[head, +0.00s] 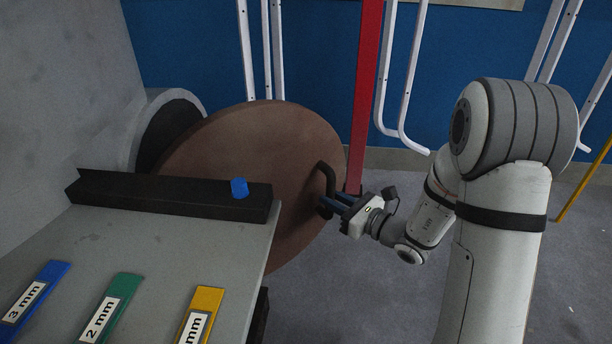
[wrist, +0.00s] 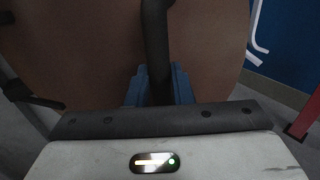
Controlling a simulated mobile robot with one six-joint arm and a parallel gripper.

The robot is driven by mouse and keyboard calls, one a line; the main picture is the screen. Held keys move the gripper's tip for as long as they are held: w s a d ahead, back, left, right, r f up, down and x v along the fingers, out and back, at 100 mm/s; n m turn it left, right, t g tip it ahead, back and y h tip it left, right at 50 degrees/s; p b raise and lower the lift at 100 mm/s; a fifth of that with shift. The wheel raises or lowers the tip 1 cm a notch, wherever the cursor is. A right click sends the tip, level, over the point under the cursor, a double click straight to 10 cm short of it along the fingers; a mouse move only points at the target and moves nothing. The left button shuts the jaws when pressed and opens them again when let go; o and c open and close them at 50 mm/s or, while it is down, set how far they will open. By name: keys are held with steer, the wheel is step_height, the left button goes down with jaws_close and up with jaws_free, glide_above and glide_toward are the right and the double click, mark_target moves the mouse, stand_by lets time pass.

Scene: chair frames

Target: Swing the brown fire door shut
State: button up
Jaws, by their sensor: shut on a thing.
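The brown fire door (head: 270,150) is a round disc standing open, swung away from the dark round opening (head: 172,128) at the left in the head view. A black bar handle (head: 325,178) sits on its right part. My gripper (head: 331,205) is shut on the handle, its blue fingers at the lower end. In the wrist view the door (wrist: 80,50) fills the upper part, and the black handle (wrist: 156,45) runs down between the blue fingers (wrist: 158,85). The lower end of the handle is hidden by the gripper body.
A grey table (head: 150,245) with a black ledge (head: 160,194), a blue knob (head: 239,187) and blue, green and yellow labelled strips stands in front of the door. A red post (head: 364,90) stands behind the gripper. White tube frames (head: 410,80) hang along the blue wall. Grey floor is clear below.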

mark_target(310, 176)
steer(key=shift+w+a+f+b, duration=0.1)
steer(key=shift+w+a+b, duration=0.1)
steer(key=shift+w+a, duration=1.1)
steer(key=shift+w+a+r+b, duration=0.1)
steer(key=shift+w+a+b, duration=0.15)
steer(key=shift+w+a, duration=1)
steer(key=shift+w+a+f+b, duration=0.15)
steer(key=shift+w+a, duration=0.7)
steer(key=shift+w, duration=0.9)
jaws_close()
steer(key=o, duration=1)
jaws_free()
steer(key=shift+d, duration=0.1)
